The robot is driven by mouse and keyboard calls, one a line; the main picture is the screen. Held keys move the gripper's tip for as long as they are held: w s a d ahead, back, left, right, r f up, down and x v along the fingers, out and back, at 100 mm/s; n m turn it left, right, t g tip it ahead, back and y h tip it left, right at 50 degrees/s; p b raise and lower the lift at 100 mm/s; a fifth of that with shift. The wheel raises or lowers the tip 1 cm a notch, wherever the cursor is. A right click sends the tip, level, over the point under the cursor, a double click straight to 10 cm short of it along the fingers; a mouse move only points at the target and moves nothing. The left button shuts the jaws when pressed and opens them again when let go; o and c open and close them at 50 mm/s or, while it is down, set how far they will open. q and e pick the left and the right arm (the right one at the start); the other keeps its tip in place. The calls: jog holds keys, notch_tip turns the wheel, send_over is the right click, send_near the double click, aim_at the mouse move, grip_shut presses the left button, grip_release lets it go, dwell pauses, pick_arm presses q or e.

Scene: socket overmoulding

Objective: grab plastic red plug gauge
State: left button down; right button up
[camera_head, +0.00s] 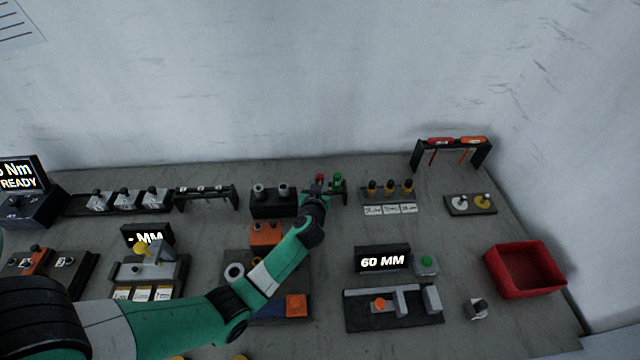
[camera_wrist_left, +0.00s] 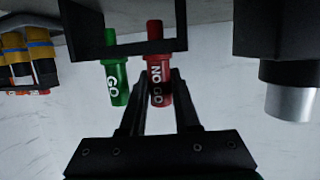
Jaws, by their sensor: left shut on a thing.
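The red plug gauge, marked "NO GO", shows in the left wrist view (camera_wrist_left: 159,75) between the fingers of my left gripper (camera_wrist_left: 159,85). The gripper is shut on it. Its stem still passes up through the dark holder (camera_wrist_left: 130,48). Beside it, to the left in that view, hangs the green plug gauge (camera_wrist_left: 116,80), marked "GO". In the head view the red top (camera_head: 320,178) and the green top (camera_head: 337,178) stand side by side at the back of the table, with my left gripper (camera_head: 318,188) just in front. My right gripper is not in view.
A black block with two grey cylinders (camera_head: 274,204) stands just left of the gauge holder. A row of yellow-and-black tools (camera_head: 389,188) stands to its right. A red bin (camera_head: 524,270) is at the far right. A "60 MM" display (camera_head: 382,260) stands nearer the front.

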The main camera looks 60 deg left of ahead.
pick_arm(q)
jog(key=shift+r, duration=0.1)
jog(key=shift+r, duration=0.25)
jog(key=r, duration=0.1)
jog(key=r+p, duration=0.2)
jog(key=r, duration=0.1)
jog(key=shift+s+d, duration=0.1)
jog(key=shift+s, duration=0.25)
jog(key=s+d+r+p, duration=0.2)
jog(key=s+r, duration=0.2)
jog(key=s, duration=0.2)
jog(key=s+d+r+p, duration=0.2)
jog(key=s+r+p, duration=0.1)
jog(key=s, duration=0.3)
jog(key=shift+s+d+r, duration=0.3)
jog(key=shift+r, duration=0.35)
